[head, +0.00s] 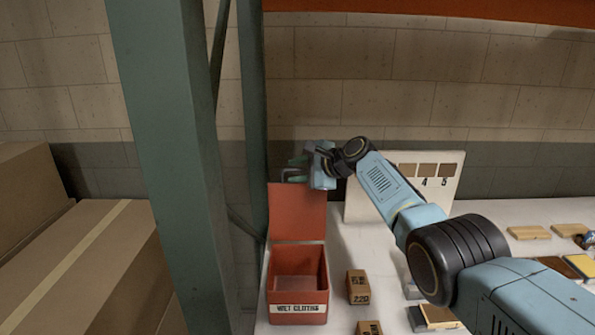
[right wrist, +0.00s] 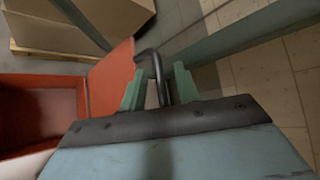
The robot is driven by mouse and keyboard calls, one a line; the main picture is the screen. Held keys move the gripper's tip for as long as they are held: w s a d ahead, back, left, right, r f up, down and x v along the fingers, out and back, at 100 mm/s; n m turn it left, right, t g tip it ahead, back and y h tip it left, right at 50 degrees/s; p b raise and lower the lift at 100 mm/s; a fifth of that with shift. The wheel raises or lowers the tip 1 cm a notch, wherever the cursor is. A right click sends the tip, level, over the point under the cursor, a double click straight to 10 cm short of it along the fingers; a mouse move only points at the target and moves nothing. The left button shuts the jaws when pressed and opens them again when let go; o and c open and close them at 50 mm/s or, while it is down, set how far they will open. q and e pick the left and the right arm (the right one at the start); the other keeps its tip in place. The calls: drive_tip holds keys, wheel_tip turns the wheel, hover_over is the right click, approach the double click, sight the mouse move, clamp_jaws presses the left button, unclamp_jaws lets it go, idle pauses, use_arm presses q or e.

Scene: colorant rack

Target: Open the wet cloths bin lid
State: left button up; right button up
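The red wet cloths bin (head: 298,310) stands on the white shelf, with a white "WET CLOTHS" label on its front. Its lid (head: 298,215) is open and stands upright at the back, so the inside shows. In the right wrist view the lid (right wrist: 110,75) is left of the fingers. My right gripper (head: 297,168) is at the top edge of the lid. In the right wrist view its green fingers (right wrist: 160,88) are apart, with the dark lid handle (right wrist: 152,62) between them and space around it. My left gripper is out of view.
A green rack post (head: 165,150) rises left of the bin, with cardboard boxes (head: 85,260) beyond it. Small brown boxes (head: 358,285) stand right of the bin. A sample board (head: 450,180) stands behind my right arm.

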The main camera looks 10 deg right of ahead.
drive_tip(key=shift+p+v, duration=0.85)
drive_tip(key=shift+v, duration=0.45)
drive_tip(key=v, duration=1)
drive_tip(key=shift+s+d+r+b, duration=0.15)
drive_tip(key=shift+d+r+b, duration=0.1)
drive_tip(key=shift+b, duration=0.15)
drive_tip(key=shift+f, duration=0.1)
